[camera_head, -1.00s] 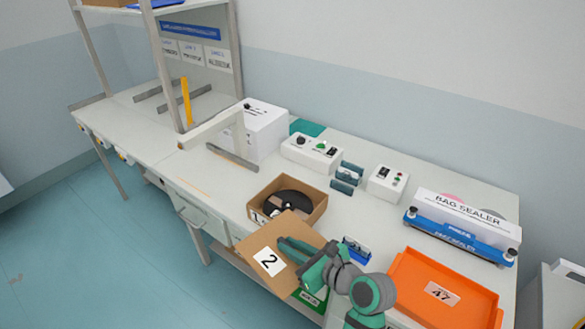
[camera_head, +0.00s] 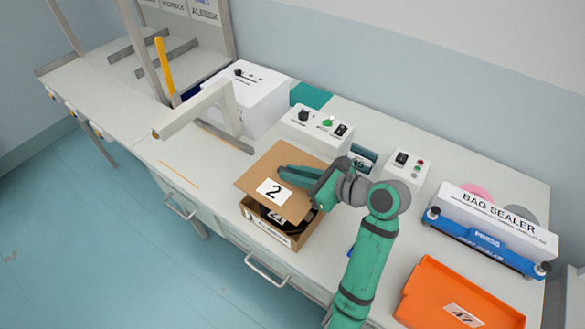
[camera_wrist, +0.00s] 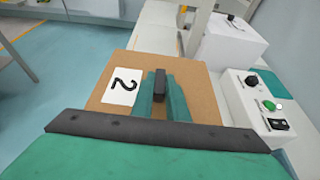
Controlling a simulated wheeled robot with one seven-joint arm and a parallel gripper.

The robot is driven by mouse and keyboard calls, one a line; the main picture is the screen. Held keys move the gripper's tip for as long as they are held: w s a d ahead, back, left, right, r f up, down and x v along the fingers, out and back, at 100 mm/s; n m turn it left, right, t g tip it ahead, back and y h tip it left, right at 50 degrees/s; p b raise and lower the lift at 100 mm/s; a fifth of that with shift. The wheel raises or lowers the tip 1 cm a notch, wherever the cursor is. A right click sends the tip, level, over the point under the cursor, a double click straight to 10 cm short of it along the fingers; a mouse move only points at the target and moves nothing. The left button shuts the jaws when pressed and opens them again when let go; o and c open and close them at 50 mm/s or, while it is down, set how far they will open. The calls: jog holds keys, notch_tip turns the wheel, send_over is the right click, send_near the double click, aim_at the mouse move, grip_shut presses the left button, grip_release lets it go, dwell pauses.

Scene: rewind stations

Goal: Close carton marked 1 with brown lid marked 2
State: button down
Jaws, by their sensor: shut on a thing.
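The brown lid marked 2 (camera_head: 262,172) is a flat square of cardboard with a white label. My gripper (camera_head: 300,180) is shut on the lid, which also shows in the wrist view (camera_wrist: 200,92). The lid is above the open carton (camera_head: 285,241), over its back part, and tilted. The carton's front wall has a white label that I cannot read clearly. Part of a black reel (camera_head: 264,215) shows inside the carton below the lid's front edge. The lid hides the rest of the carton. I cannot tell whether lid and carton touch.
An orange tray marked 47 (camera_head: 440,290) lies at the right, before a blue and white bag sealer (camera_head: 490,236). A white control box (camera_head: 316,130) stands behind the lid. A white box (camera_head: 250,98) and a beam frame (camera_head: 195,108) stand to the left.

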aim_at(294, 189)
jog(key=shift+s, duration=0.25)
jog(key=shift+s+d+f, duration=0.1)
jog(key=shift+f, duration=0.2)
notch_tip(294, 189, down, 2)
jog(key=shift+f, duration=0.1)
jog(key=shift+d+f, duration=0.15)
jog(key=shift+f, duration=0.45)
jog(key=shift+a+f, duration=0.2)
jog(key=shift+f, duration=0.7)
jog(key=shift+f, duration=1.15)
dwell(0.7)
jog(key=c, duration=1.7)
grip_release()
jog(key=shift+o, duration=0.2)
jog(key=shift+d, duration=0.1)
